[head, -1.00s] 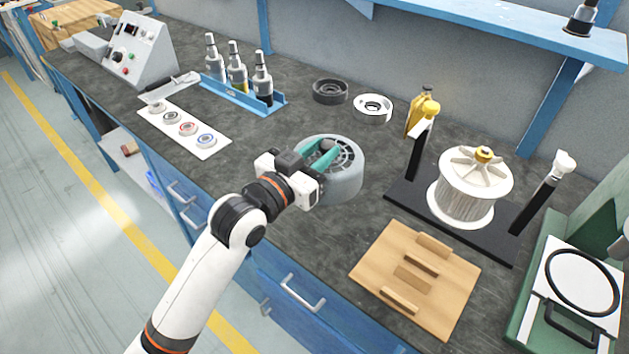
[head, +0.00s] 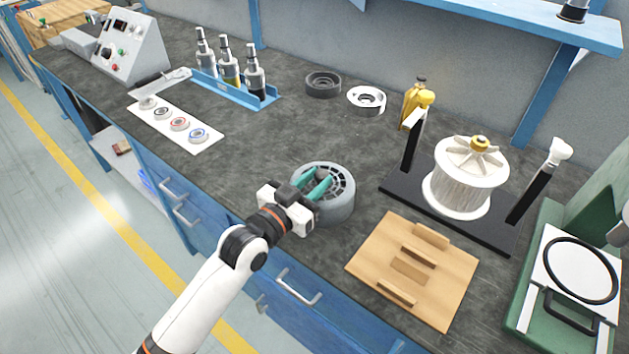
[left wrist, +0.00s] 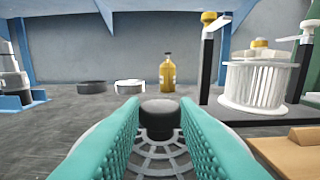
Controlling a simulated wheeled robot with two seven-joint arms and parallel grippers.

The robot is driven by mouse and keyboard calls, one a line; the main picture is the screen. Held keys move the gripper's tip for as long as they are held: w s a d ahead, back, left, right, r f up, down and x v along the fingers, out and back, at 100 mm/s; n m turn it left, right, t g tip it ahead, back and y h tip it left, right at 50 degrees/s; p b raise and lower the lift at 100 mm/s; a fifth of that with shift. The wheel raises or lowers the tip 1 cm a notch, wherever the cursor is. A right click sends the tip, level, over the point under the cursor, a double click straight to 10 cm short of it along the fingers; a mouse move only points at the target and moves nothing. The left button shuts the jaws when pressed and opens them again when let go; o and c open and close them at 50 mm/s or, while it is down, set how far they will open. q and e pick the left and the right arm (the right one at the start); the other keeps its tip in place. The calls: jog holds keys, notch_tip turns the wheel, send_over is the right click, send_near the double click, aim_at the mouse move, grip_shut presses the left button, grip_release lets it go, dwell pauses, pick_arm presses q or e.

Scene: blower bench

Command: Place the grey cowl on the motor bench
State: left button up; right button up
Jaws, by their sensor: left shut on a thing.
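The grey cowl (head: 338,210) is a round drum with a slotted grille on top, near the front of the dark motor bench (head: 265,140). My left gripper (head: 318,184), with teal fingers, reaches over its top from the front left. In the left wrist view the fingers stand on both sides of a dark round knob (left wrist: 160,114) at the middle of the cowl's grille (left wrist: 160,158). The gripper is shut on the cowl. I cannot tell whether the cowl's underside touches the bench. My right gripper is not in view.
A dark ring (head: 323,84), a white ring (head: 366,100) and a yellow bottle (head: 414,108) stand at the back.

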pick_arm(q)
jog(key=o, duration=1.1)
jog(key=shift+f, duration=0.1)
jog(key=shift+c, duration=0.2)
jog(key=v, duration=1.2)
